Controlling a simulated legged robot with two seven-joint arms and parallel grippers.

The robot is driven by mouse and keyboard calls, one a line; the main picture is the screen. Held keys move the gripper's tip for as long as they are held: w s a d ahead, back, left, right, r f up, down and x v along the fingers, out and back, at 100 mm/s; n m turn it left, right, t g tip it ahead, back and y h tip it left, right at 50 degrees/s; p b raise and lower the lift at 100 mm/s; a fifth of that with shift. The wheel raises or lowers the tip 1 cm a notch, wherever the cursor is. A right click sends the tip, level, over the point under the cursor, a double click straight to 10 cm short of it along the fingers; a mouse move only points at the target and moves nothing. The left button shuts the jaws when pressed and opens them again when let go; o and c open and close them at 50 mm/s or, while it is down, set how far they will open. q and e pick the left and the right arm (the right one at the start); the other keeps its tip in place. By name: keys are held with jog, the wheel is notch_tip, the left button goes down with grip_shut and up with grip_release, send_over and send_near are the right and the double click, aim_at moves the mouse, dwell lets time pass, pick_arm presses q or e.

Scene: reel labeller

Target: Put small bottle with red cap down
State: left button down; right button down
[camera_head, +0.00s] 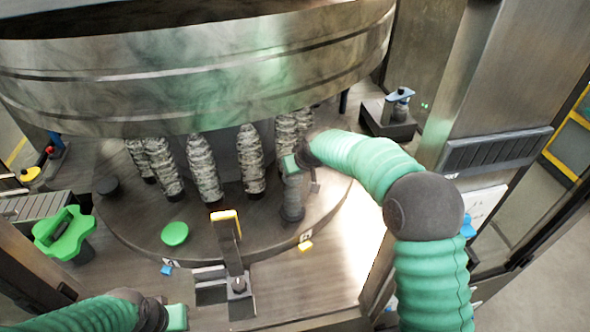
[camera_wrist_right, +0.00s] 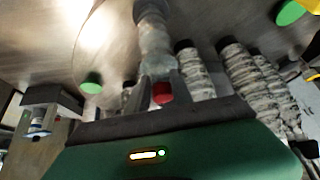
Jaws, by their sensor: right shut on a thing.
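My right gripper (camera_wrist_right: 162,88) is shut on the small bottle with the red cap (camera_wrist_right: 162,94). In the right wrist view the cap sits between the fingers, and a grey, cloudy body (camera_wrist_right: 155,42) extends away above it. In the head view my right gripper (camera_head: 303,168) is under the big metal ring, over the round table (camera_head: 330,205). A grey upright shape below it (camera_head: 292,203) seems to be the bottle; I cannot tell whether its base touches the table. My left gripper (camera_head: 176,318) is at the bottom left edge, partly cut off.
Several ribbed grey-white columns (camera_head: 205,168) stand close behind and left of my right gripper. The large metal ring (camera_head: 190,85) hangs above. A yellow-topped post (camera_head: 229,240) and a green disc (camera_head: 175,233) are at the front. The round table's right part is clear.

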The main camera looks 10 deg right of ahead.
jog(key=shift+a, duration=0.1)
jog(key=c, duration=1.1)
grip_release()
jog(key=shift+f, duration=0.1)
